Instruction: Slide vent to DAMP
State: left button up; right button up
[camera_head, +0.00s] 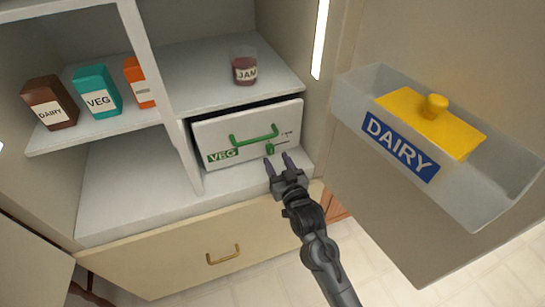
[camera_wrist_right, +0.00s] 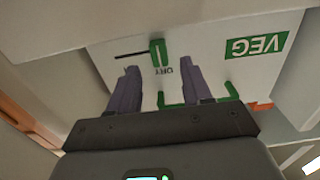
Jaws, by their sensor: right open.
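The white VEG drawer (camera_head: 225,133) has a green handle (camera_head: 254,138) and a small green vent slider (camera_head: 269,149) low on its front. In the right wrist view, upside down, the slider (camera_wrist_right: 157,52) sits at one end of a thin dark slot (camera_wrist_right: 131,55), beside the word DRY (camera_wrist_right: 165,71). DAMP cannot be read in either view. My right gripper (camera_head: 278,163) is open and empty, its fingers pointing at the drawer front. In the wrist view the slider appears just beyond and between the fingertips (camera_wrist_right: 160,68); contact cannot be told. My left gripper is out of view.
A jam jar (camera_head: 244,68) stands on the shelf above the drawer. Cartons, including the teal VEG one (camera_head: 98,92), stand on the left shelf. The open door at right carries a DAIRY bin (camera_head: 480,200) with a yellow lid (camera_head: 425,118). A lower drawer (camera_head: 180,253) is below.

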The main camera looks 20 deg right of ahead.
aim_at(271, 151)
jog(key=w+b, duration=0.1)
jog(key=w, duration=0.2)
jog(key=shift+w+f, duration=0.1)
jog(key=shift+f, duration=0.05)
jog(key=shift+w+b, duration=0.3)
jog(key=shift+w, duration=0.2)
grip_shut()
